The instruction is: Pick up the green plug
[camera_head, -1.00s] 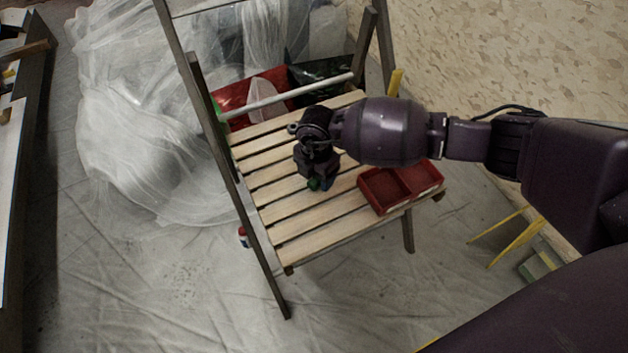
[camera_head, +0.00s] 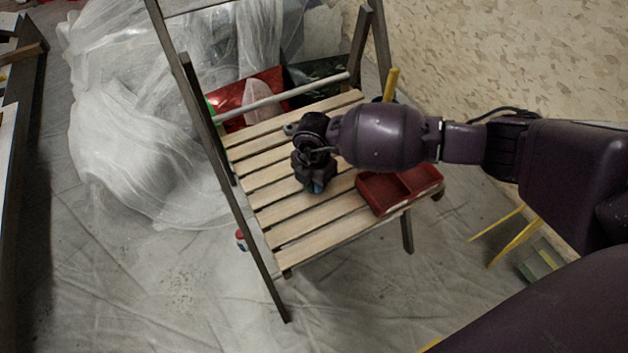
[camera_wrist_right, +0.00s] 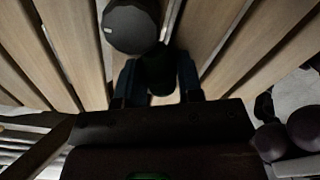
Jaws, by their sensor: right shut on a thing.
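The green plug (camera_wrist_right: 157,72) is a dark green, shadowed piece between the two blue-tipped fingers of my right gripper (camera_wrist_right: 159,82) in the right wrist view. The fingers are shut on it. In the head view my right gripper (camera_head: 317,188) points down over the slatted wooden platform (camera_head: 300,222), and the plug is hidden behind it. I cannot tell whether the plug still touches the slats. My left gripper is not in view.
A dark round object (camera_wrist_right: 130,27) with a pale mark sits close beyond the plug. A red two-part tray (camera_head: 378,204) lies at the platform's right front. A pale bar (camera_head: 262,103) crosses behind, and dark wooden legs (camera_head: 213,130) flank the platform.

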